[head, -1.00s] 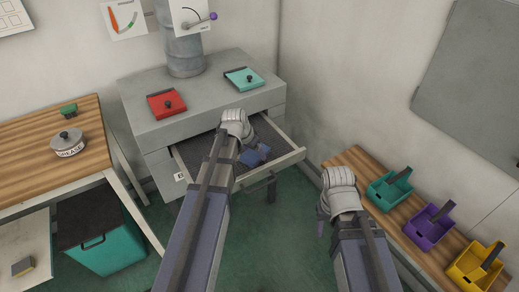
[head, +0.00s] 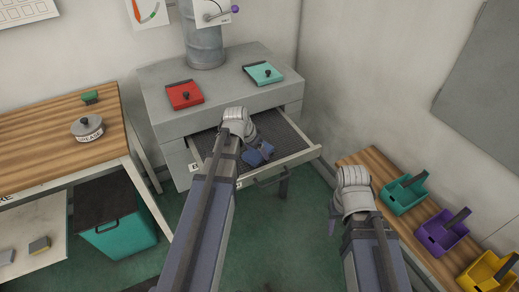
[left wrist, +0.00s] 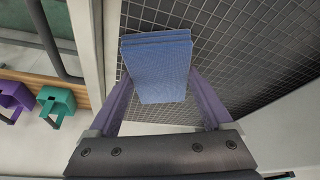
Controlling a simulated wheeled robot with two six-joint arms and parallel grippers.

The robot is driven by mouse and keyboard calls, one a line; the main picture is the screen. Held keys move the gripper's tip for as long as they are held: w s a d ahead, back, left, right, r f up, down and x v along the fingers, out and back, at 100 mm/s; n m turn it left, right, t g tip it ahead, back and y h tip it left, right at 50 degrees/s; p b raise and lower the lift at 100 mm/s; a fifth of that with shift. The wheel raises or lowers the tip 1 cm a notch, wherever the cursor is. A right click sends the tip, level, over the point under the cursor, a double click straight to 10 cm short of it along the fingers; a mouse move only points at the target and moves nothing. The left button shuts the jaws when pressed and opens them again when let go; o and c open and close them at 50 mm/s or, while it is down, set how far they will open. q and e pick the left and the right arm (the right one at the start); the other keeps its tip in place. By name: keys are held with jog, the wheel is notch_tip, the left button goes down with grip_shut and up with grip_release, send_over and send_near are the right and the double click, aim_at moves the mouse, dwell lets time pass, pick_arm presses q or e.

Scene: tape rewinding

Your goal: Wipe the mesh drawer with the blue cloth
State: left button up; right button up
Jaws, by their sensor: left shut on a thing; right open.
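The mesh drawer (head: 285,137) is pulled open from the grey cabinet. Its dark mesh floor also shows in the left wrist view (left wrist: 250,40). My left gripper (head: 254,152) is over the drawer, shut on the blue cloth (head: 263,149). The cloth looks like a folded block between the fingers in the left wrist view (left wrist: 160,65). It is at or just above the mesh; I cannot tell whether it touches. My right gripper (head: 334,222) is open and empty, to the right of the drawer and left of the low bench.
The cabinet top holds a red lidded piece (head: 184,94) and a teal one (head: 263,73). A wooden table (head: 50,150) with a grease tin (head: 87,128) stands left, a teal bin (head: 115,225) below. Teal, purple and yellow scoops line the right bench (head: 372,165).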

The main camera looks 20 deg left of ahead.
aim_at(248, 155)
pick_arm(q)
jog(key=shift+s, duration=0.1)
jog(key=shift+s+a+f, duration=0.15)
jog(key=shift+s+a, duration=1.05)
jog(key=shift+s, duration=0.2)
notch_tip(248, 155, up, 6)
jog(key=p, duration=0.5)
jog(key=shift+p, duration=0.35)
jog(key=shift+w, duration=0.1)
jog(key=shift+r+p, duration=1.5)
